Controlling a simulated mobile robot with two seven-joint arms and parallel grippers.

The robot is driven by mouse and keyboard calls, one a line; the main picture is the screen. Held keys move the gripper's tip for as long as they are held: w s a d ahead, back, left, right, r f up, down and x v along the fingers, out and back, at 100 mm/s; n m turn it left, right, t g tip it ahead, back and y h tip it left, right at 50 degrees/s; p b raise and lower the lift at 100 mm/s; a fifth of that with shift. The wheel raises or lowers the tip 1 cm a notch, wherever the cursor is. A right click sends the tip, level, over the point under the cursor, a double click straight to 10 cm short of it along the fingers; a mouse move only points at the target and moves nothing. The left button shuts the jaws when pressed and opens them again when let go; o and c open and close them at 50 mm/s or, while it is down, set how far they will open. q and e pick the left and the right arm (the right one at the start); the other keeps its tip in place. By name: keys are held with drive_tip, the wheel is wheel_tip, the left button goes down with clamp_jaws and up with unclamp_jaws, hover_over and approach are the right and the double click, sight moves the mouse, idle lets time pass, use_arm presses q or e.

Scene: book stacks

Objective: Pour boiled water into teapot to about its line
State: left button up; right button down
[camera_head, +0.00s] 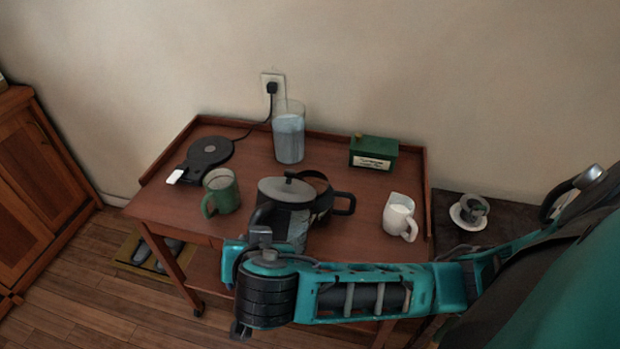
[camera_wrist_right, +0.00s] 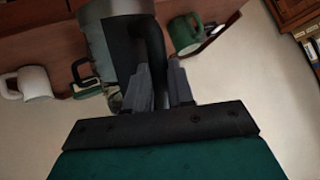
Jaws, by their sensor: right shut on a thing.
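My right gripper (camera_wrist_right: 168,88) is shut on the black handle (camera_wrist_right: 150,55) of a grey kettle (camera_head: 288,190). The kettle looks about upright, with its lid on, at the front middle of the trolley; I cannot tell how far it is above the top. Its grey body also fills part of the wrist view (camera_wrist_right: 103,50). The dark teapot (camera_head: 322,197) stands just behind and right of the kettle, with its handle to the right. The kettle hides part of it; its line and water level cannot be made out. My left gripper is not in view.
On the wooden trolley (camera_head: 250,165) stand a black kettle base (camera_head: 210,150), a green mug (camera_head: 222,192), a tall glass of water (camera_head: 289,138), a green box (camera_head: 374,152) and a white jug (camera_head: 399,215). A cup and saucer (camera_head: 470,212) sit to the right.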

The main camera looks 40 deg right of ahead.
sight(261, 213)
drive_tip(key=shift+w+d+r, duration=0.3)
drive_tip(key=shift+d+r, duration=0.05)
drive_tip(key=shift+r, duration=0.3)
drive_tip(key=shift+w+d+r+m+g+y, duration=0.15)
drive_tip(key=shift+w+d+r+g+y, duration=0.1)
drive_tip(key=shift+d+y, duration=0.15)
drive_tip(key=shift+w+d+r+m+g+y, duration=0.15)
drive_tip(key=shift+d+r+g+y, duration=0.1)
drive_tip(key=shift+d+y, duration=0.1)
drive_tip(key=shift+d+r, duration=0.1)
drive_tip(key=shift+r, duration=0.05)
drive_tip(key=shift+w+d+r, duration=0.15)
drive_tip(key=shift+r, duration=0.1)
drive_tip(key=shift+w+d+r+y+p, duration=0.15)
drive_tip(key=shift+d+r+y+p, duration=0.2)
drive_tip(key=shift+r+y+p, duration=0.15)
drive_tip(key=shift+w+d+r+m+g, duration=0.1)
drive_tip(key=shift+r+m+g, duration=0.2)
drive_tip(key=shift+r, duration=0.05)
drive_tip(key=shift+w+d+r+y, duration=0.15)
drive_tip(key=shift+d+r+y, duration=0.15)
drive_tip(key=shift+r+y, duration=0.2)
idle(0.5)
drive_tip(key=shift+w+d+r+g, duration=0.1)
drive_tip(key=shift+d+r+g, duration=0.2)
drive_tip(key=shift+r, duration=0.1)
idle(1.4)
